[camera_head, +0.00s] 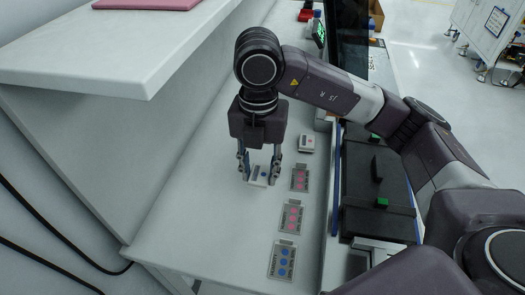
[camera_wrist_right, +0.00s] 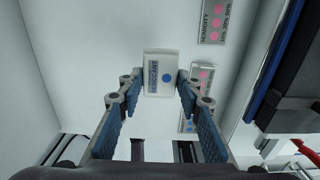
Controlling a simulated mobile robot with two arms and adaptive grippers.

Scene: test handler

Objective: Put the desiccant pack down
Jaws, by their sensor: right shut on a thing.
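The desiccant pack (camera_head: 259,181) is a small white pack with a blue dot. In the right wrist view the pack (camera_wrist_right: 161,62) shows printed lettering beside the dot. My right gripper (camera_head: 260,170) points down and is shut on the pack, one finger at each side. The pack is at or very close to the white bench top (camera_head: 200,200); I cannot tell whether it touches. My left gripper is in neither view.
Humidity cards lie right of the pack: two with pink dots (camera_head: 300,178) (camera_head: 291,215) and one with blue dots (camera_head: 282,260). A second white pack (camera_head: 307,143) lies behind. A black case (camera_head: 375,190) stands right. A white shelf (camera_head: 120,50) overhangs at left.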

